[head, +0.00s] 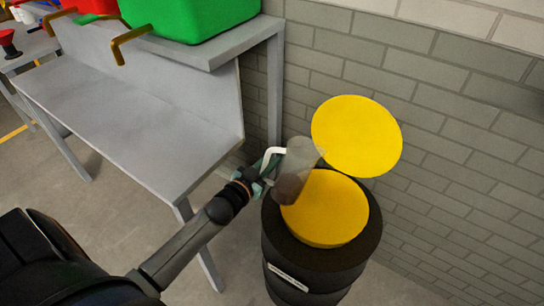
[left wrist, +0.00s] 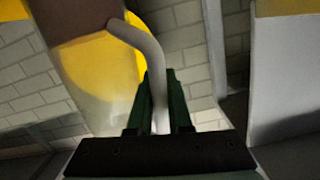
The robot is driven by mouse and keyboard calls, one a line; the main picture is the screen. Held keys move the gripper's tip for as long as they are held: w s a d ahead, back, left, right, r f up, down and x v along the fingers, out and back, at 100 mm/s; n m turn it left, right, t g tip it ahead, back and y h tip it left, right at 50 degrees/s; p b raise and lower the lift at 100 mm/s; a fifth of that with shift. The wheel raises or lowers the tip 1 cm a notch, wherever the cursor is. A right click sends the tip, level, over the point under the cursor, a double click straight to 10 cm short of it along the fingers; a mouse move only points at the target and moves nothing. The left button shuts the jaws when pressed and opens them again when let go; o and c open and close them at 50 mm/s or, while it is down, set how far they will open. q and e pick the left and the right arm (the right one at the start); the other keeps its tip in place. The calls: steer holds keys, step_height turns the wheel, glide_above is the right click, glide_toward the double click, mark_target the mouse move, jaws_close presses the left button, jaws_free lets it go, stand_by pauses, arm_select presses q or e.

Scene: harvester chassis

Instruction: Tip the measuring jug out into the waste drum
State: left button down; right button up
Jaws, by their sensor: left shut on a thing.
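The measuring jug (head: 298,160) is a clear vessel with a white handle and dark brown contents low in it. It is held slightly tilted over the left part of the waste drum's opening. My left gripper (head: 268,168) is shut on the jug's white handle, which also shows between the fingers in the left wrist view (left wrist: 150,60). The waste drum (head: 315,265) is black with a yellow inside (head: 325,215), and its round yellow lid (head: 357,135) stands raised behind it. My right gripper is not in view.
A grey metal bench (head: 130,110) stands left of the drum, its front corner close to my left arm. A green bin (head: 185,15) and a red bin (head: 90,5) sit on its upper shelf. A brick wall (head: 450,130) is behind the drum.

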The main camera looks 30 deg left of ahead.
arm_select(q)
steer(key=m+g+y+p, duration=0.1)
steer(key=m+g+p, duration=0.1)
steer(key=p, duration=0.1)
steer(key=d+r+m+g+y+p, duration=0.1)
steer(key=m+g+y+p, duration=0.1)
steer(key=m+p, duration=0.1)
steer(key=w+r+m+g+y+p, duration=0.1)
steer(key=m+p, duration=0.1)
steer(key=p, duration=0.1)
steer(key=shift+d+m+g, duration=0.25)
steer(key=shift+m+g, duration=0.05)
steer(key=shift+g, duration=0.1)
steer(key=shift+w+d+f+m+g+y, duration=0.3)
steer(key=shift+w+d+f+m+y, duration=0.2)
steer(key=shift+d+f+y, duration=0.25)
steer(key=shift+w+d+r+m+g+y, duration=0.25)
steer(key=shift+w+d+r+m+y, duration=0.2)
steer(key=shift+d, duration=0.25)
steer(key=shift+w+d+r+m+g+y, duration=0.3)
steer(key=shift+w+d+r+m+y, duration=0.1)
steer(key=shift+d, duration=0.35)
steer(key=shift+w+d+r+m+g+y, duration=0.25)
steer(key=shift+w+d+r+m+y, duration=0.2)
steer(key=shift+d, duration=0.25)
steer(key=shift+f, duration=0.1)
stand_by(1.6)
